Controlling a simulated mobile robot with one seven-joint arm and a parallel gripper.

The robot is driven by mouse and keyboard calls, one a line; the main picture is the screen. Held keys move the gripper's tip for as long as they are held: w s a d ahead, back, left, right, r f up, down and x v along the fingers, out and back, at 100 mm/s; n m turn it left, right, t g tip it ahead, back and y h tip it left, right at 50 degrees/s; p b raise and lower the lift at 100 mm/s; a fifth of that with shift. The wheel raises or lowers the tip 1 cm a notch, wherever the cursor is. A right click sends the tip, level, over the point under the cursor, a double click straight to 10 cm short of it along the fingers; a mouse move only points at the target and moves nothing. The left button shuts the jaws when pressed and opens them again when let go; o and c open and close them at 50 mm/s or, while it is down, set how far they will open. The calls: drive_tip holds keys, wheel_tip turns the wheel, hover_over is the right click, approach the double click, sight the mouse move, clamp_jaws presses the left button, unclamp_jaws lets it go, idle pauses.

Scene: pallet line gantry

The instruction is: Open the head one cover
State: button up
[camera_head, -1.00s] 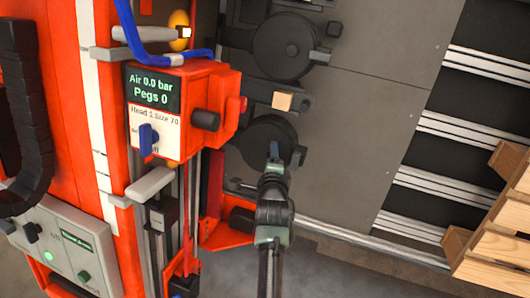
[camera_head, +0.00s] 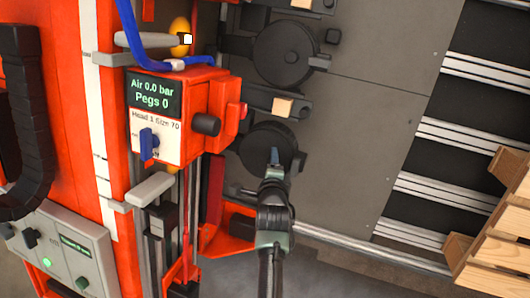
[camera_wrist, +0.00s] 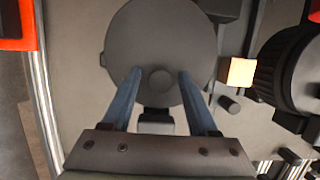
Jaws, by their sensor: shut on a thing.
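A dark round cover (camera_head: 262,150) is on the grey panel right of the orange box labelled "Head 1 Size 70" (camera_head: 156,121). It fills the upper middle of the wrist view (camera_wrist: 130,35), a flat disc with a small round knob (camera_wrist: 160,78) at its centre. My gripper (camera_head: 275,155) reaches it from below. In the wrist view its two blue fingers (camera_wrist: 159,73) stand on either side of the knob, shut on it. Contact at the fingertips is hard to make out. The disc lies flat to the panel as far as I can see.
A second dark disc (camera_head: 285,52) is above, with a small wooden block (camera_head: 283,107) between the two. The box screen (camera_head: 153,92) reads Air 0.0 bar, Pegs 0. A blue knob (camera_head: 149,144) is on its face. Wooden slats (camera_head: 500,245) stand at right.

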sight(257, 165)
drive_tip(key=shift+w+a+r, duration=0.2)
drive_tip(key=shift+a+r, duration=0.1)
drive_tip(key=shift+a+p, duration=0.3)
drive_tip(key=shift+p, duration=0.4)
clamp_jaws()
drive_tip(key=shift+s+a+r+p, duration=0.1)
drive_tip(key=shift+s+a+p, duration=0.1)
drive_tip(key=shift+a+p, duration=0.2)
drive_tip(key=shift+s+a+r, duration=0.1)
drive_tip(key=shift+s, duration=0.05)
drive_tip(key=shift+s+a+r+p, duration=0.35)
drive_tip(key=shift+s+a+p, duration=0.3)
drive_tip(key=shift+a+p, duration=0.15)
